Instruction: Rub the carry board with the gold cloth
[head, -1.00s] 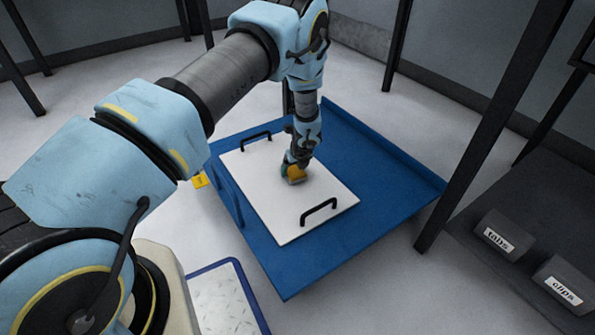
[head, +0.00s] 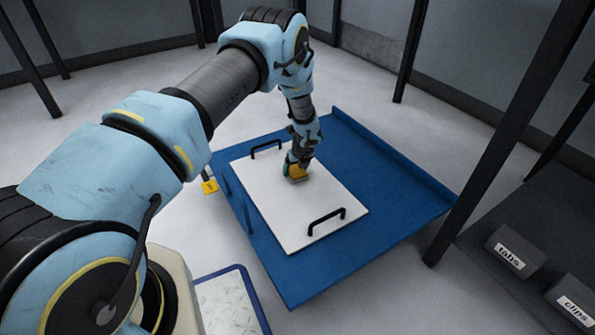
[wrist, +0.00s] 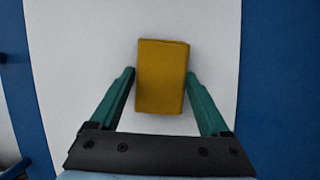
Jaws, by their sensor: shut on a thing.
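The carry board (head: 273,207) is a white rectangular panel with a black handle near each short end. It lies on a blue tray-like surface (head: 300,285) and also shows as the white field in the wrist view (wrist: 70,60). My gripper (head: 295,170) points down over the middle of the board. Its teal fingers (wrist: 160,85) are shut on the gold cloth (wrist: 161,75), a thick folded block. In the head view the gold cloth (head: 297,174) is at the board's surface and appears to touch it. My fingers partly hide it there.
A grey bench at the right holds a "tabs" bin (head: 514,253) and a "clips" bin (head: 578,298). Dark posts stand around the blue surface. A small yellow item (head: 209,186) is at its left edge. A blue-rimmed panel (head: 230,300) is at front left.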

